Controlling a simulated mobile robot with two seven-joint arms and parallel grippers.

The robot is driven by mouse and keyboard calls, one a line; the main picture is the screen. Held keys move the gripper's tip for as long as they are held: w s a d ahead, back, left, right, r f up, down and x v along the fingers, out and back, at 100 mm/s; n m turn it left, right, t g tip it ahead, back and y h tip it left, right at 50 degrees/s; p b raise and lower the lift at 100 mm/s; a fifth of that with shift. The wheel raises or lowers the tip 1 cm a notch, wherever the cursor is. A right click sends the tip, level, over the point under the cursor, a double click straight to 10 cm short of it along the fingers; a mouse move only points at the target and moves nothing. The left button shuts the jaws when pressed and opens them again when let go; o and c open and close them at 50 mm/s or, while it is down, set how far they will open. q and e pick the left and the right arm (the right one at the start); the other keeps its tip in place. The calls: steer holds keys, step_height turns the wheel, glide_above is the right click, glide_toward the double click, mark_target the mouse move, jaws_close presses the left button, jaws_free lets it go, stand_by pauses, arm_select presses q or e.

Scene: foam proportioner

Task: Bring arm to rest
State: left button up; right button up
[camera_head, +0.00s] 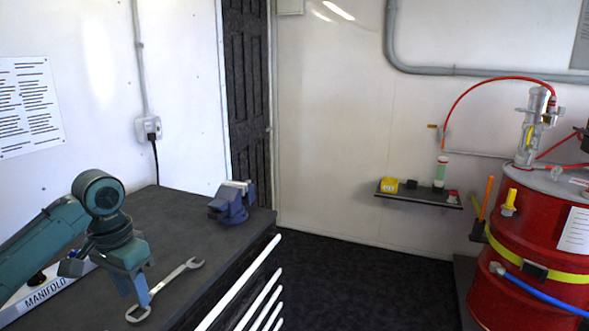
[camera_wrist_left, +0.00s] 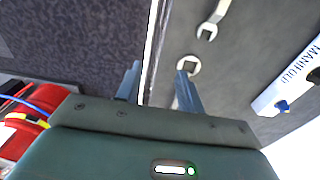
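My left gripper (camera_head: 142,298) hangs fingers-down over the dark workbench (camera_head: 205,275) at lower left in the head view. In the left wrist view its two blue-grey fingers (camera_wrist_left: 159,78) stand apart with nothing between them. A metal wrench (camera_head: 165,287) lies on the bench just beside and behind the fingertips. Its near rounded end (camera_wrist_left: 188,65) shows by the right finger in the left wrist view; the rest is partly hidden by that finger. I cannot tell the exact height of the fingertips above the bench. My right gripper is in neither view.
A blue vise (camera_head: 232,203) stands at the bench's far corner. A white strip marked MANIFOLD (camera_head: 45,292) lies beside my arm. A red drum (camera_head: 530,245) and a small shelf (camera_head: 420,194) stand right, with open floor between.

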arm_select(q)
steer(key=s+d+f+t+h, duration=0.2)
steer(key=d+f, duration=0.5)
steer(key=f, duration=0.4)
steer(key=s+d+f+t+h, duration=0.1)
steer(key=d+f+t+h, duration=0.1)
steer(key=d+f, duration=0.75)
steer(key=s+a+f+n+t, duration=0.1)
steer(key=s+f+t, duration=0.2)
steer(key=s, duration=0.5)
steer(key=s+a+f+n+t+y, duration=0.1)
steer(key=s+f+t, duration=0.2)
steer(key=s, duration=0.5)
steer(key=shift+f, duration=0.7)
steer(key=shift+a, duration=0.1)
